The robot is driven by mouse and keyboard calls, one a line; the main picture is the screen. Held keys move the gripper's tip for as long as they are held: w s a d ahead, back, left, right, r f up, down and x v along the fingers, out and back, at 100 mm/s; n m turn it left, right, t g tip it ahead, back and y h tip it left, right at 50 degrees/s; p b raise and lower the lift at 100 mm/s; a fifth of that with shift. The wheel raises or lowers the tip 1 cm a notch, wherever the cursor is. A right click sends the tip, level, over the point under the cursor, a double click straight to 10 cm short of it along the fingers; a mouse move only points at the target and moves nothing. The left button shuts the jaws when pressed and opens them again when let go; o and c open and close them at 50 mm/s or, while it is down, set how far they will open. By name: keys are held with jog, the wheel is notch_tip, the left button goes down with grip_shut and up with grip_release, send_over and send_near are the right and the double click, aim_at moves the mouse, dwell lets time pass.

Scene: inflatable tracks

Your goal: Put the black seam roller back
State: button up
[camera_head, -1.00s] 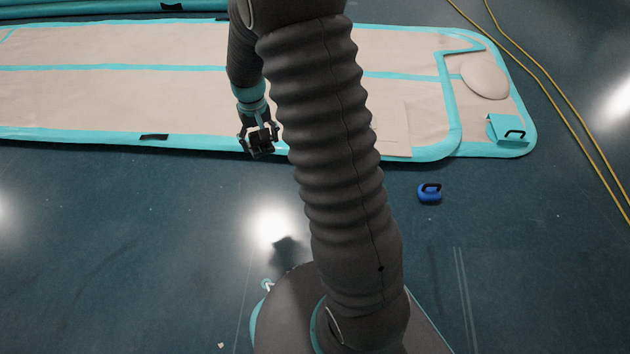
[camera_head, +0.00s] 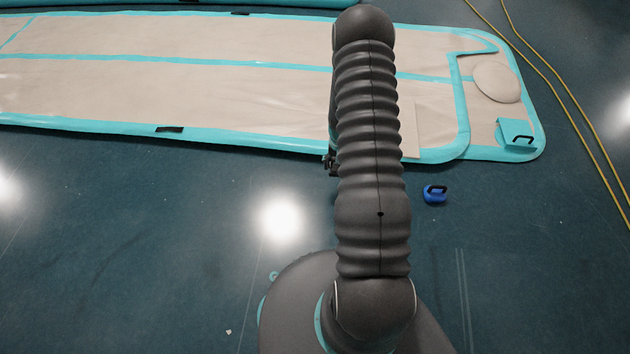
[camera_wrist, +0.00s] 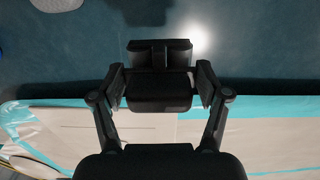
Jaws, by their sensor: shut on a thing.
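The black seam roller (camera_wrist: 160,92) is between the two fingers of my gripper (camera_wrist: 161,86) in the wrist view. My gripper is shut on it, with a finger against each side. A wider black block (camera_wrist: 160,48) shows just beyond and looks like part of the same tool. In the head view my arm hides most of my gripper and the roller. Only a small dark bit of my gripper (camera_head: 330,163) shows at the arm's left side, by the near edge of the beige and turquoise inflatable track (camera_head: 230,105).
A blue piece with a black handle (camera_head: 434,195) sits on the dark floor. A turquoise piece with a black handle (camera_head: 516,134) and a round beige disc (camera_head: 497,83) lie on the track's right end. Yellow lines (camera_head: 560,90) run at the right. The left floor is clear.

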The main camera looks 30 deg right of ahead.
jog(key=w+a+f, duration=0.1)
jog(key=a, duration=0.1)
jog(key=w+a+f, duration=0.1)
jog(key=a+f, duration=0.1)
jog(key=w+a+f, duration=0.2)
jog(key=a, duration=0.1)
jog(key=shift+b, duration=0.3)
jog(key=shift+f, duration=1.9)
jog(key=shift+f+b, duration=0.15)
jog(key=shift+b, duration=0.25)
jog(key=o, duration=1.1)
